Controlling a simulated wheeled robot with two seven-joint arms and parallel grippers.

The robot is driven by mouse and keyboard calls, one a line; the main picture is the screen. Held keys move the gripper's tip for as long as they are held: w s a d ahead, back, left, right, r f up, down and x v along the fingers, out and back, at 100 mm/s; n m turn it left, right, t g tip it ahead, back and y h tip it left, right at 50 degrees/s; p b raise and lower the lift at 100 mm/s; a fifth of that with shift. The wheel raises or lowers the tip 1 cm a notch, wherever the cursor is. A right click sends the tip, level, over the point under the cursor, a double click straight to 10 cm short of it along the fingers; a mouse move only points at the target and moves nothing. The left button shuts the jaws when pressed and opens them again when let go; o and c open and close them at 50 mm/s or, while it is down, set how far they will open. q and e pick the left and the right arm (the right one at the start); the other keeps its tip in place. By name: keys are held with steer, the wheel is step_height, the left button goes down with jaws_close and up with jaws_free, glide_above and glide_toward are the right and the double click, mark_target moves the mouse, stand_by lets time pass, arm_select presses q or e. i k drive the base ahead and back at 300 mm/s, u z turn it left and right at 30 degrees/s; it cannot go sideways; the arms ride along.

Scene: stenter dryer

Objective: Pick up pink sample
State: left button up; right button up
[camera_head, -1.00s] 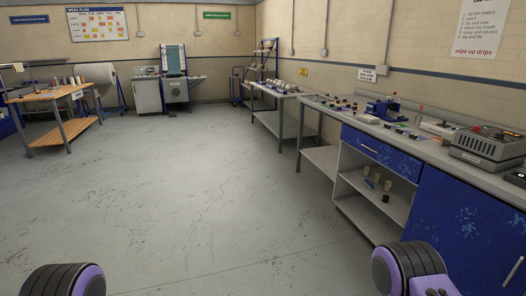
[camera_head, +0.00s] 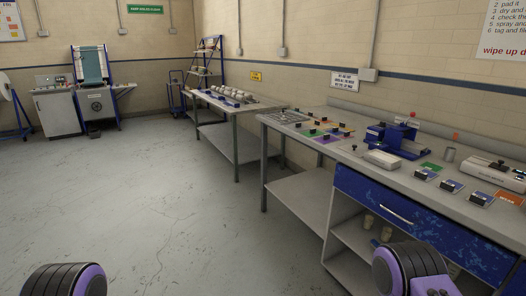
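I cannot make out a pink sample for sure. A group of small coloured swatches (camera_head: 322,137) in orange, green and purple lies on the left part of the lab bench (camera_head: 375,172), with dark pieces on them, too small to tell apart. Neither of my grippers is in view. Only black and purple parts of my two arms show at the bottom left and bottom right, well short of the swatches.
A blue device (camera_head: 393,137), a white box (camera_head: 382,160) and a scale-like device (camera_head: 492,172) stand on the bench. A second table (camera_head: 238,104) with white rolls is farther back. The floor (camera_head: 150,200) to the left is clear.

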mark_target(347, 134)
steer(key=z, duration=0.3)
steer(key=i, duration=1.55)
steer(key=z, duration=0.35)
